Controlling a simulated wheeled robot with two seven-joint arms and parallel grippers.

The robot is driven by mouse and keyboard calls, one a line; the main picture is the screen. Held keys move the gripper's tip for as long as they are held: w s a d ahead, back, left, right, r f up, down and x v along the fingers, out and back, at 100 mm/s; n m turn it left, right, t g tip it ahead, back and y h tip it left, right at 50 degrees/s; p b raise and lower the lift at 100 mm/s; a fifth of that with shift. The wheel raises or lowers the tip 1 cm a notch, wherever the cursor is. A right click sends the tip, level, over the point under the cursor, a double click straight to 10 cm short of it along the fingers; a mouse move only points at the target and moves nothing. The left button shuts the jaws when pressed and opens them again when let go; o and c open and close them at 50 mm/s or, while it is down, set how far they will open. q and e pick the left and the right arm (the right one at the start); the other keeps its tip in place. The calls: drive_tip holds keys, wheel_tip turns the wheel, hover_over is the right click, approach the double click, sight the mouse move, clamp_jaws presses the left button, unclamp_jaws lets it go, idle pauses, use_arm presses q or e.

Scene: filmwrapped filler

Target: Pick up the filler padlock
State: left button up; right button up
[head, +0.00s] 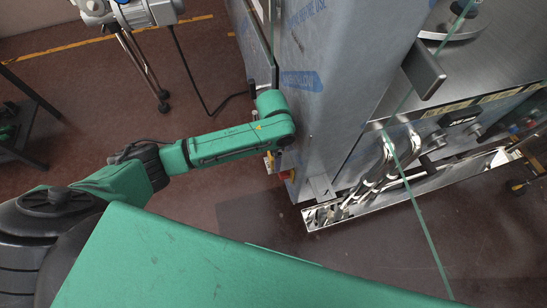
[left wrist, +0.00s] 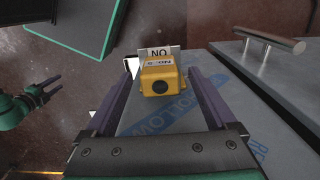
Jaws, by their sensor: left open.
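The yellow block-shaped padlock (left wrist: 158,77) shows in the left wrist view, with a dark round spot on its face and a white tag marked "NO" behind it. My left gripper (left wrist: 161,85) is open, with its two purple-grey fingers on either side of the padlock. I cannot tell whether they touch it. In the head view my left arm reaches to the film-wrapped cabinet, and its gripper (head: 269,161) is mostly hidden below the wrist. My right gripper (left wrist: 52,87) shows at the left of the left wrist view, apart from the padlock, its dark fingers spread and empty.
The blue-grey film-wrapped cabinet (head: 330,85) stands beside my left wrist. A red and yellow part (head: 288,175) sits on its side. Right of it are a steel machine with bent pipes (head: 382,170) and a glass panel.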

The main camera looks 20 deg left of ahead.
use_arm(q)
drive_tip(key=shift+f, duration=0.25)
clamp_jaws()
drive_tip(key=shift+r, duration=0.15)
